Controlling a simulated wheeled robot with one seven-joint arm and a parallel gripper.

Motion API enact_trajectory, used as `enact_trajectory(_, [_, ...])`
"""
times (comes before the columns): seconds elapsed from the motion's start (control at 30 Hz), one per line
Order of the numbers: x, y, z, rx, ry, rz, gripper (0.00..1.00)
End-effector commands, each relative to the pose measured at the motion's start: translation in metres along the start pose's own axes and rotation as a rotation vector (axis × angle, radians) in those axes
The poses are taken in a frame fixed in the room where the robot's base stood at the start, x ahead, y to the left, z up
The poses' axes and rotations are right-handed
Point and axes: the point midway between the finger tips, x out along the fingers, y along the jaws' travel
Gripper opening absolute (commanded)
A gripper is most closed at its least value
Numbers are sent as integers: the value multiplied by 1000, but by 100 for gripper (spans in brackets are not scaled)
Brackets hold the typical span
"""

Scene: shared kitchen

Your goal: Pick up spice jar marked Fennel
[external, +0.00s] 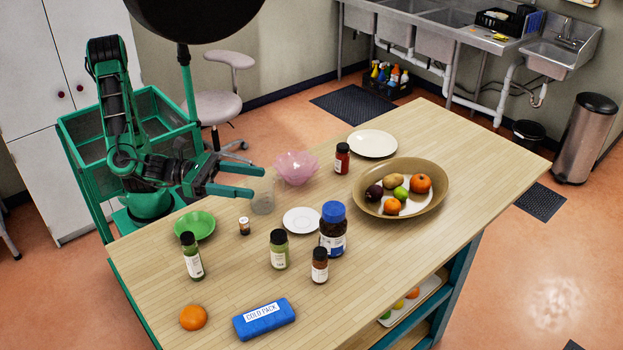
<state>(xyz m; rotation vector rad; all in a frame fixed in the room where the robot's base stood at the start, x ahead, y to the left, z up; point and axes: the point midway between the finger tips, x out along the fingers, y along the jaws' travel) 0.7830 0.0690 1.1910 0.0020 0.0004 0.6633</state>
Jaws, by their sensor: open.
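Several dark-capped jars stand upright on the wooden table; their labels are too small to read, so I cannot tell which is Fennel. One greenish jar (193,262) is at the left front, and another greenish jar (279,255) is near the middle. A brown jar (320,268) stands to its right. A red jar (342,162) is farther back, by the white plate.
A blue-lidded bottle (333,232) stands close behind the brown jar. A clear glass (263,205) is near my fingers, with a pink bowl (296,167), small saucer (302,220) and green bowl (195,224) around. A fruit bowl (437,200) is right; an orange (193,318) and cold pack (264,319) are in front.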

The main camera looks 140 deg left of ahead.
Motion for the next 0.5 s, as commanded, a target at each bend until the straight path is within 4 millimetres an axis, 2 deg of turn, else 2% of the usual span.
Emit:
enact_trajectory(0.3, [0, -1, -70, 10, 4, 0, 58])
enact_trajectory(0.5, [0, 0, -96, 4, 2, 0, 58])
